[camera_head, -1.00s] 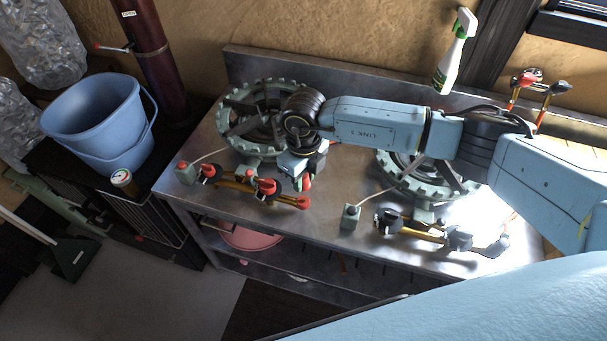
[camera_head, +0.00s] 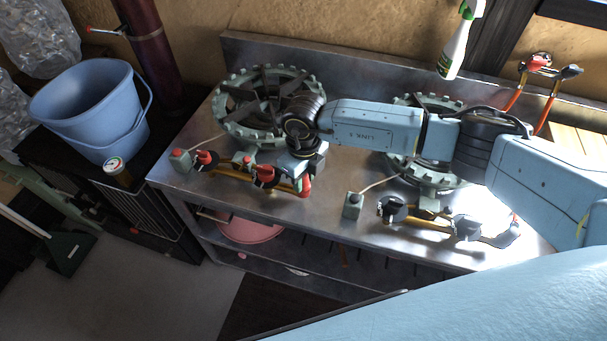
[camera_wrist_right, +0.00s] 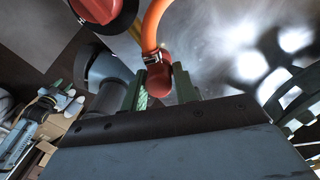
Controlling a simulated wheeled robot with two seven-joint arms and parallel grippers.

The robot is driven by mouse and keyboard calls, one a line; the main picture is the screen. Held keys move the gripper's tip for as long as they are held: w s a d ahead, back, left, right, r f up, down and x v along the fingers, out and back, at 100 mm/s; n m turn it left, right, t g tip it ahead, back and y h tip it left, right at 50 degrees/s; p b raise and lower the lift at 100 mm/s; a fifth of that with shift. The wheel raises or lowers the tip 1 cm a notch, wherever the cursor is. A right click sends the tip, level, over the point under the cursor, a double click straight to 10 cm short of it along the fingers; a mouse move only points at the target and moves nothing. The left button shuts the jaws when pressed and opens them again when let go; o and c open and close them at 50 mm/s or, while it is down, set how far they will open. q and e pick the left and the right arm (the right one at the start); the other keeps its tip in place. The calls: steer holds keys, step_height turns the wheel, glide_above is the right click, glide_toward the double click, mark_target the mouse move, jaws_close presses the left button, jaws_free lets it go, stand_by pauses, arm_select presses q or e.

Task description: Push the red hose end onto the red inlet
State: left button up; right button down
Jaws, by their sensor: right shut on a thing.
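My right gripper (camera_head: 304,172) is over the front edge of the left burner's pipe assembly. In the right wrist view its green fingers (camera_wrist_right: 159,88) are shut on the red hose end (camera_wrist_right: 160,80). An orange hose (camera_wrist_right: 154,25) with a metal clamp runs up from it. The red inlet (camera_head: 305,187) is the elbow at the right end of the left burner's brass pipe, just below the gripper. I cannot tell whether hose end and inlet touch. My left gripper is not in view.
Red knobs (camera_head: 263,172) sit on the pipe close left of the gripper. The left burner (camera_head: 232,112) is behind it. A second burner (camera_head: 430,180) with black knobs stands to the right. A blue bucket (camera_head: 85,110) and spray bottle (camera_head: 455,50) are apart.

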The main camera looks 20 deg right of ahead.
mark_target(309, 185)
steer(key=shift+f, duration=0.1)
stand_by(0.7)
steer(key=shift+t+y, duration=0.4)
steer(key=shift+y, duration=0.1)
steer(key=shift+w+a, duration=0.1)
stand_by(0.4)
steer(key=shift+f+b, duration=0.55)
steer(key=shift+b, duration=0.1)
stand_by(0.8)
steer(key=c, duration=1)
jaws_free()
steer(key=shift+r, duration=0.15)
steer(key=r, duration=0.4)
steer(key=d+r, duration=0.1)
steer(key=r, duration=0.3)
steer(key=s+r+p, duration=0.1)
steer(key=r, duration=0.4)
steer(key=shift+d+r, duration=0.1)
steer(key=shift+d, duration=0.1)
